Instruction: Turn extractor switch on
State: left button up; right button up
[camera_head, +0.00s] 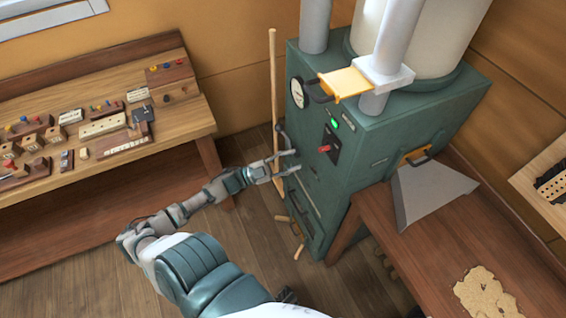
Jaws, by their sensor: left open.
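The extractor is a dark green cabinet (375,150) right of centre in the head view. Its front has a black switch panel (333,143) with a red switch lever (324,149) that sticks out. A green lamp (334,124) above the lever looks lit. I cannot tell which position the lever is in. My left gripper (296,160) is in front of the cabinet, to the left of the lever and slightly lower. Its two fingers are apart with nothing between them, and it appears clear of the lever. My right gripper is not in view.
A round gauge (297,92) and a yellow sliding gate (344,83) are above the switch. A wooden pole (273,85) leans behind my gripper. A workbench (190,122) with small items is at left. A wooden table (430,250) with a grey chute (428,193) is at right.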

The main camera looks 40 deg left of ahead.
pick_arm(q)
jog(key=v, duration=0.3)
jog(key=shift+a, duration=0.1)
jog(key=shift+f, duration=0.1)
dwell(0.3)
jog(key=a+f+n+g+y, duration=0.15)
jog(key=f+n+y, duration=0.4)
jog(key=f, duration=0.55)
jog(key=a+f+n+y, duration=0.35)
jog(key=f+y, duration=0.25)
jog(key=f, duration=0.6)
jog(key=s+d+f+n+g+y, duration=0.1)
jog(key=s+d+f+n+g, duration=0.15)
jog(key=s+f, duration=0.45)
jog(key=s+d+f+n+g+y, duration=0.1)
jog(key=s+d+f+g, duration=0.2)
jog(key=f, duration=0.8)
jog(key=s+d+f+g+h, duration=0.1)
jog(key=s+d+f+g, duration=0.8)
jog(key=s+d+f, duration=0.5)
jog(key=s+d, duration=0.1)
jog(key=s, duration=0.2)
jog(key=shift+d, duration=0.2)
